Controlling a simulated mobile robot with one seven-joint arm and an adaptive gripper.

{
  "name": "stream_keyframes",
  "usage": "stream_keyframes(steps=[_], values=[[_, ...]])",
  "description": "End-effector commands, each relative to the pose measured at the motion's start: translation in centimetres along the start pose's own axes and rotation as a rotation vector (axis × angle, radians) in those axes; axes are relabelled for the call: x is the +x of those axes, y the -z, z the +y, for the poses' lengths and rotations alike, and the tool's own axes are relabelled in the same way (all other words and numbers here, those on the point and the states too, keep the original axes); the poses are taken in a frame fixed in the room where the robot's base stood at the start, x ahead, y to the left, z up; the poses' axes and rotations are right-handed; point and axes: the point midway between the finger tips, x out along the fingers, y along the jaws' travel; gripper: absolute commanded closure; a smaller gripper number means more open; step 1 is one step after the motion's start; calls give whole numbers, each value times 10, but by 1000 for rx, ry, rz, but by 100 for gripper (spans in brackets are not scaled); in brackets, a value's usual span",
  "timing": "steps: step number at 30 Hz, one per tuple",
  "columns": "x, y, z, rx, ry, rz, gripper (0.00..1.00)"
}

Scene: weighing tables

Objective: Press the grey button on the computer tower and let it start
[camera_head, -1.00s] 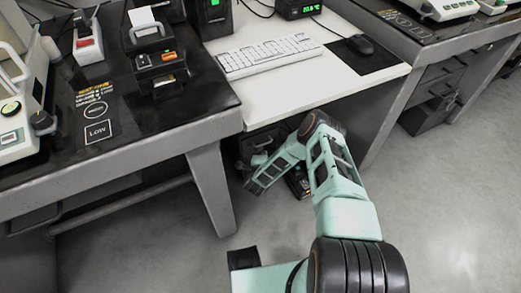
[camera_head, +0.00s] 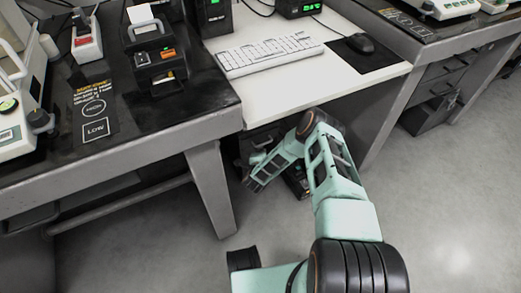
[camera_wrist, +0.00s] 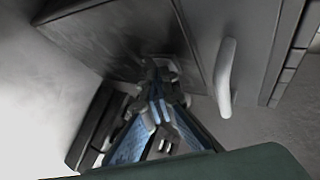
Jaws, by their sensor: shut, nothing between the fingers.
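In the wrist view my gripper (camera_wrist: 160,88) is shut and empty. Its blue-grey fingers point at a dark grey panel (camera_wrist: 105,42), and the tips are at or very close to a small lighter patch (camera_wrist: 170,70) on it. I cannot tell whether they touch. The panel may be the computer tower, but I cannot be sure. The grey button is not clearly visible; the fingers may cover it.
A pale upright handle (camera_wrist: 226,78) stands out right of the fingers. In the head view the white desk (camera_head: 300,93) carries a keyboard (camera_head: 270,54) and a mouse (camera_head: 360,42). A steel table (camera_head: 205,117) stands left. The floor at right is clear.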

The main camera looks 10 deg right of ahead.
Motion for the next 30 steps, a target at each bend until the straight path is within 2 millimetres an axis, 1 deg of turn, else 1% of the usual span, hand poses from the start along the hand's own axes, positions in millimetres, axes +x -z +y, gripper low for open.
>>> stream_keyframes(steps=[16, 25, 30], values=[[2, -2, -2, 0, 0, -1, 100], [-8, 5, 5, -1, -1, 0, 100], [-10, 6, 7, 0, 0, 0, 100]])
